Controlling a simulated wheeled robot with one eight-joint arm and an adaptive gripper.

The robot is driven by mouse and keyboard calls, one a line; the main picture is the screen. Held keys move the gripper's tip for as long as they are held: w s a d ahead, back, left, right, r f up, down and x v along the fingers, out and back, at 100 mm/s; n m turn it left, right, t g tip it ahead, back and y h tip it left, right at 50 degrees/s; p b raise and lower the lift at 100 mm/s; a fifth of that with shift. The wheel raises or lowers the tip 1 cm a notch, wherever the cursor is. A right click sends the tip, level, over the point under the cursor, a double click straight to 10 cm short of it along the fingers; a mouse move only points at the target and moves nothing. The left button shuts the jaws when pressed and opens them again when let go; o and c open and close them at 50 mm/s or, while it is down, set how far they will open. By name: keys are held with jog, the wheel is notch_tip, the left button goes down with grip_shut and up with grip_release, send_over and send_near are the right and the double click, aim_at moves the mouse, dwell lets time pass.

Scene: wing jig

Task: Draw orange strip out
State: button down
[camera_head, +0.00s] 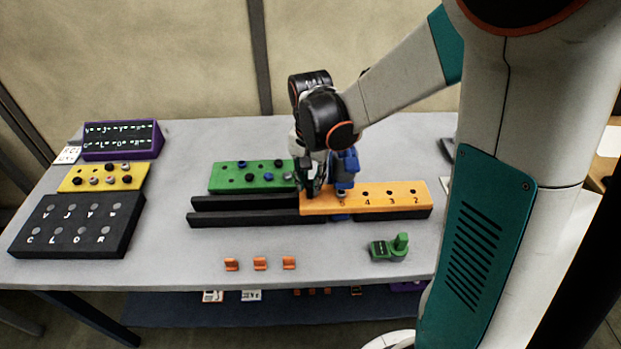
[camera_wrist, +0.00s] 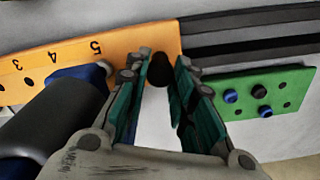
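The orange strip (camera_head: 385,197) lies along the right part of two dark rails, with holes and printed numbers on top. It also shows in the wrist view (camera_wrist: 110,52). A dark knob (camera_wrist: 161,70) stands at the strip's left end as the head view has it. My gripper (camera_head: 315,190) points down over that end. In the wrist view its fingers (camera_wrist: 163,62) stand apart on both sides of the knob, with a small gap seen on the right. A blue part (camera_head: 345,172) with a dark cylinder (camera_wrist: 62,112) is beside my gripper at the strip; its lower end is hidden.
Dark rails (camera_head: 240,219) run bare to the left. A green pegged board (camera_head: 228,182) lies behind them. Small orange clips (camera_head: 260,263) and a green block (camera_head: 388,248) are in front. A black lettered board (camera_head: 75,225), yellow board (camera_head: 80,185) and purple display (camera_head: 122,153) stand left.

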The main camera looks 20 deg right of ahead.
jog(key=w+a, duration=0.4)
jog(key=a, duration=1)
jog(key=w+a, duration=0.5)
jog(key=a, duration=0.9)
jog(key=shift+a, duration=0.25)
jog(key=shift+w+r, duration=0.1)
jog(key=shift+w, duration=0.05)
jog(key=c, duration=1.6)
grip_release()
jog(key=shift+a, duration=0.15)
notch_tip(320, 180, up, 12)
